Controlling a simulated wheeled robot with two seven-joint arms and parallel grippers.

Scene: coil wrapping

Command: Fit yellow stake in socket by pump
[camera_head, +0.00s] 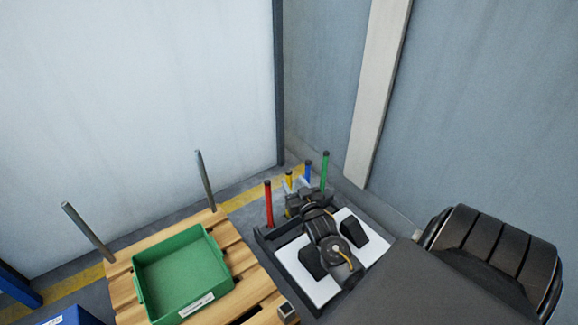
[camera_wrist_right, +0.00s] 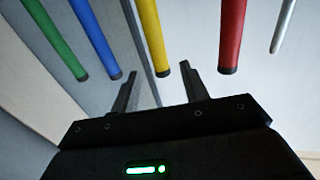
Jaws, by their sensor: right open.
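The yellow stake (camera_head: 288,181) stands at the rack (camera_head: 262,240) between a red and a blue stake, partly hidden by my right gripper (camera_head: 299,188). In the right wrist view my right gripper (camera_wrist_right: 160,68) is open and empty. The yellow stake (camera_wrist_right: 150,30) shows between its two fingers, with the black tip near the fingertips; I see no contact. A small square metal socket (camera_head: 289,312) sits at the pallet's near right corner with nothing standing in it. I cannot make out the pump. My left gripper is out of view.
Red (camera_head: 268,205), blue (camera_head: 308,172) and green (camera_head: 325,172) stakes stand close around my right gripper. A wooden pallet (camera_head: 245,258) bears a green tray (camera_head: 180,275); two grey stakes (camera_head: 204,180) stand at its far side. A wall (camera_head: 330,120) rises behind the rack.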

